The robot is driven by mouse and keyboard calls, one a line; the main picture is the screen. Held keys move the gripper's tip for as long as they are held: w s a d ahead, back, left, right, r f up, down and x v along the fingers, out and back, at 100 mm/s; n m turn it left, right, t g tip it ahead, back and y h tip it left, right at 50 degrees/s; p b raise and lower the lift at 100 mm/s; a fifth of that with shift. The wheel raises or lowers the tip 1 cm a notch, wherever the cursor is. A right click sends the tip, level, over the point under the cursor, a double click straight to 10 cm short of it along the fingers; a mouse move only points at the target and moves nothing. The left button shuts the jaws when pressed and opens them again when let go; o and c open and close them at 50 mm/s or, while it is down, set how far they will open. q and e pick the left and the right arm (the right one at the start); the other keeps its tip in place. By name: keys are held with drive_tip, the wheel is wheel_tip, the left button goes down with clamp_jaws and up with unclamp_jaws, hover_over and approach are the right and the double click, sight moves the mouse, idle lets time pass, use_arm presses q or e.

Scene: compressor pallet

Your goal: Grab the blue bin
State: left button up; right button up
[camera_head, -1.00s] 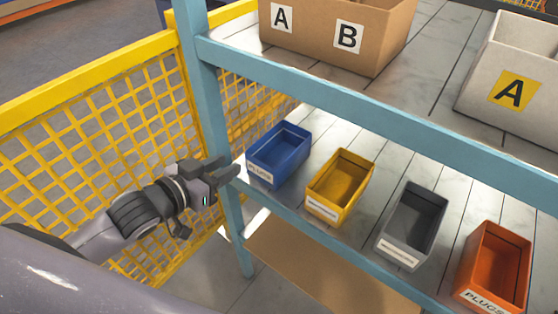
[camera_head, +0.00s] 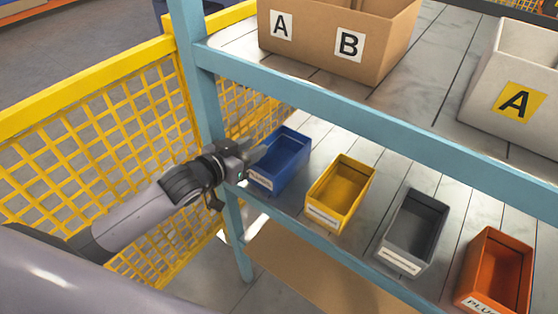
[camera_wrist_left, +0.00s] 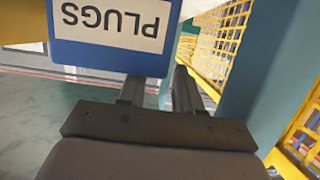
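The blue bin (camera_head: 288,165) stands on the lower shelf at its left end, next to the teal post, with a white label on its front. My left gripper (camera_head: 257,152) is at the bin's near left corner. In the left wrist view the blue bin (camera_wrist_left: 75,58) fills the upper left, its PLUGS label upside down. There the left gripper's two fingers (camera_wrist_left: 158,88) are apart, one at the bin's edge and one just beside it. I cannot tell whether they touch it. My right gripper is out of view.
A yellow bin (camera_head: 341,190), a grey bin (camera_head: 414,230) and an orange bin (camera_head: 496,270) stand to the right. The teal shelf beam (camera_head: 370,127) runs above. Yellow mesh fencing (camera_head: 90,150) is at left. Cardboard (camera_head: 345,42) and pale (camera_head: 518,75) boxes sit on the upper shelf.

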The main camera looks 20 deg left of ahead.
use_arm(q)
drive_tip(key=shift+x, duration=1.45)
clamp_jaws()
drive_tip(key=shift+r, duration=0.1)
